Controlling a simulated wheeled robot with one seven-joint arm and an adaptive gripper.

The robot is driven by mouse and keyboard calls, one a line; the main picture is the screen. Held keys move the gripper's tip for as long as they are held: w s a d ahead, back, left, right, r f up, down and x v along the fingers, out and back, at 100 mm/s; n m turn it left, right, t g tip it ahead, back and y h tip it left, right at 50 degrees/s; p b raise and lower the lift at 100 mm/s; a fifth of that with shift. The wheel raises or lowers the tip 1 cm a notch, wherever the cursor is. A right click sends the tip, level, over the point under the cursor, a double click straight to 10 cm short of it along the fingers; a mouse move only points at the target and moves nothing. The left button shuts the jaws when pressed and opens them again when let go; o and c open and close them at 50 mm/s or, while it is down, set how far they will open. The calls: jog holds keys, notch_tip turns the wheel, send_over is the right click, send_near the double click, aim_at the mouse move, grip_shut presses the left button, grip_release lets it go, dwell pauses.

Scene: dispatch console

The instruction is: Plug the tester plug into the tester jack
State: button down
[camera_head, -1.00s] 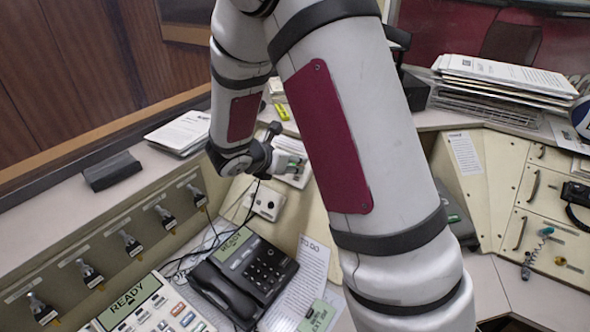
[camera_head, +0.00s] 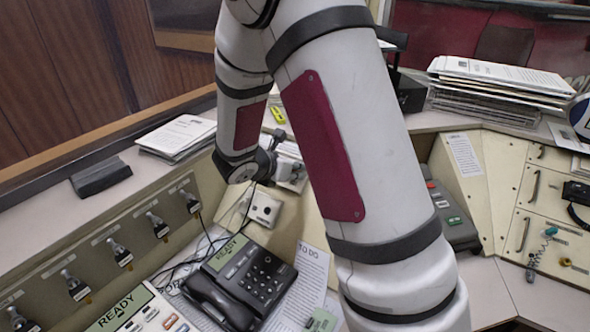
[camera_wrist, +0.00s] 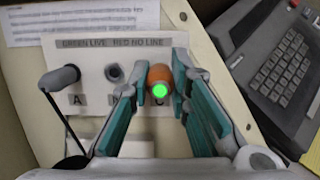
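In the wrist view my gripper (camera_wrist: 160,88), with teal pads, closes around an orange plug body (camera_wrist: 160,74) with a lit green end, which I take as the tester plug. The pads sit close on both sides of it. The plug stands over the right-hand position of a light panel (camera_wrist: 100,58) marked "GREEN LIVE RED NO LINE". Its tip is hidden, so I cannot tell how deep it sits. An open jack (camera_wrist: 114,72) is at the middle position. In the head view my arm partly hides the gripper (camera_head: 290,172).
A black keypad device (camera_wrist: 285,75) lies close right of the gripper. In the head view, a small white box (camera_head: 264,209) and a black telephone (camera_head: 240,280) stand in front of the gripper. Paper stacks (camera_head: 180,135) lie on the left ledge.

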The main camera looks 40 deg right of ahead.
jog(key=shift+s+a+r+p, duration=0.2)
jog(key=shift+a+r+p, duration=0.2)
jog(key=shift+r+p, duration=0.1)
jog(key=shift+s+a+r+p, duration=0.15)
jog(key=shift+a+r+p, duration=0.25)
jog(key=shift+r, duration=0.1)
dwell(0.7)
jog(key=p+v, duration=0.1)
jog(key=v, duration=0.1)
jog(key=p+v, duration=0.1)
jog(key=v, duration=0.1)
jog(key=shift+w+d+r, duration=0.1)
jog(key=shift+d+r, duration=0.15)
jog(key=shift+r, duration=0.05)
jog(key=n+t+p, duration=0.1)
jog(key=n+p, duration=0.4)
send_near(267, 208)
jog(key=shift+y, duration=0.3)
jog(key=shift+d+r+b+x, duration=0.2)
jog(key=shift+b+x, duration=0.4)
jog(key=shift+x, duration=0.6)
jog(key=shift+d+r+b+x, duration=0.15)
jog(key=shift+b+x, duration=0.45)
jog(key=shift+x, duration=0.6)
jog(key=shift+w+d+f+b, duration=0.3)
jog(key=shift+d+f+b, duration=0.25)
jog(key=shift+f+b, duration=0.2)
dwell(1.0)
